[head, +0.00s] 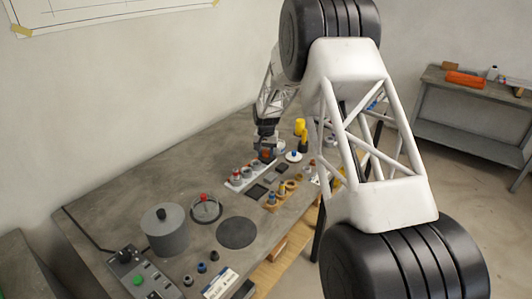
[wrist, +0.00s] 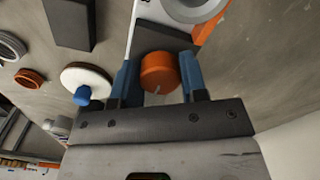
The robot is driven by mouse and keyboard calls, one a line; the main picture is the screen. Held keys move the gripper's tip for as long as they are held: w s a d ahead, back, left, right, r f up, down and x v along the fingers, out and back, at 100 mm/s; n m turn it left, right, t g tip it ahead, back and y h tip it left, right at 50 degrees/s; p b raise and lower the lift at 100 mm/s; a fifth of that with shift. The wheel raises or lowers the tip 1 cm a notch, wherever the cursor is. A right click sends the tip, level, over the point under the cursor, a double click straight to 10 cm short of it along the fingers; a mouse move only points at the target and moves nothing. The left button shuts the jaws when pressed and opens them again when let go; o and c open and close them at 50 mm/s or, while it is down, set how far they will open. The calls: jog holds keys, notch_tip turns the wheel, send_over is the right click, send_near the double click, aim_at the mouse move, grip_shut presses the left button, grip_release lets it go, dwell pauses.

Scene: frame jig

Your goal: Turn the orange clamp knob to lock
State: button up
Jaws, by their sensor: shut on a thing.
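The orange clamp knob (wrist: 159,73) is a short round cylinder with a pale mark line on its face. It sits between the two blue fingers of my gripper (wrist: 159,84) in the wrist view, and the fingers are closed on its sides. A dark block (wrist: 164,38) shows just beyond it, beside a white plate. In the head view my gripper (head: 266,154) is down at the far end of the white strip (head: 236,185). The knob is mostly hidden by the gripper there.
A white disc (wrist: 88,78) with a blue knob stands close beside my gripper. On the bench (head: 120,210) are a grey cylinder (head: 165,235), a dark round pad (head: 237,233), a red-knobbed dish (head: 205,209) and a yellow bottle (head: 299,126). Bare bench lies left of the strip.

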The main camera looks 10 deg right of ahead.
aim_at(266, 151)
jog(key=o, duration=0.9)
jog(key=shift+r, duration=0.1)
notch_tip(266, 151, up, 7)
jog(key=shift+r, duration=0.35)
